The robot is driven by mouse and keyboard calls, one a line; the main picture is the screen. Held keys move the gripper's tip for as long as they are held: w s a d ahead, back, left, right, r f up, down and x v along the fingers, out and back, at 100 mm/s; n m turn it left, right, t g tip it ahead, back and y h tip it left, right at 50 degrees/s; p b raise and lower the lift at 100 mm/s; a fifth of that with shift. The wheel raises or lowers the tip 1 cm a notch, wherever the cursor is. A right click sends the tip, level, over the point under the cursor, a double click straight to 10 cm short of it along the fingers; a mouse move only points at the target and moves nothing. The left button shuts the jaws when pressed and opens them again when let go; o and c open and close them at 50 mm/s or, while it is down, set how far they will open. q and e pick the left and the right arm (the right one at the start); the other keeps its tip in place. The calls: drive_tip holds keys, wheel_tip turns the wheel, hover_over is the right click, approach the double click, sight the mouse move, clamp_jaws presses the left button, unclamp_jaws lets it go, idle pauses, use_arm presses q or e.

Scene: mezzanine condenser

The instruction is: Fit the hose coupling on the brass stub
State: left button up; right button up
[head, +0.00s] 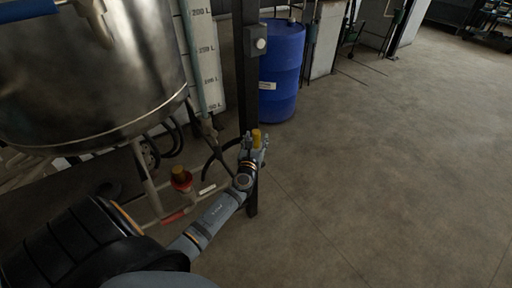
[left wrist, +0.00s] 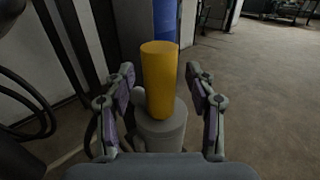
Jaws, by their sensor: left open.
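A yellow cylinder on a wider grey collar, which looks like the hose coupling (head: 256,138), stands upright by the dark post. In the left wrist view the yellow cylinder (left wrist: 159,80) rises between my fingers, with the grey collar below it. My left gripper (head: 254,148) is open around it; in the left wrist view its fingers (left wrist: 163,95) stand to both sides with gaps. A short brass-coloured stub (head: 179,172) tops a red fitting under the tank, left of the gripper. My right gripper is not in view.
The steel tank (head: 95,75) fills the upper left. A dark post (head: 249,90) stands just behind the gripper. Black hose (head: 215,155) curves left of it. A blue drum (head: 281,70) stands behind. The floor at right is clear.

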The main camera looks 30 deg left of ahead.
use_arm(q)
clamp_jaws()
idle(0.3)
